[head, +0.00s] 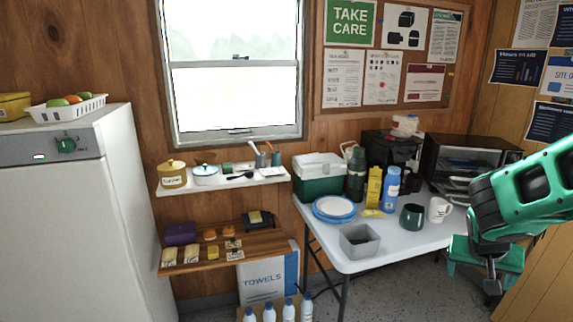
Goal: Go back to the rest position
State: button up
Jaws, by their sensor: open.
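My green arm comes in from the right edge of the head view. My gripper (491,284) hangs at its end, past the right front edge of the white table (350,258). Its fingers point down and are small and dark in this view. It is open, and no object shows between the fingers. The white mug (438,210) and the dark green mug (412,217) stand on the table to the left of the arm. My arm hides part of the table's right end.
A grey bin (360,241), stacked plates (334,208), a green cooler (319,177), bottles and a toaster oven (468,160) crowd the table. Shelves (226,250) hang left of it, beside a white fridge (70,215). Floor shows below the table.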

jog(key=s+a+r+g+y, duration=0.2)
jog(key=s, duration=0.9)
jog(key=s+a+r+g+y, duration=0.2)
jog(key=s+a+y, duration=0.1)
jog(key=s, duration=0.8)
jog(key=shift+r, duration=0.1)
jog(key=shift+w+d+f, duration=0.1)
jog(key=shift+w+f, duration=0.15)
jog(key=shift+w, duration=0.3)
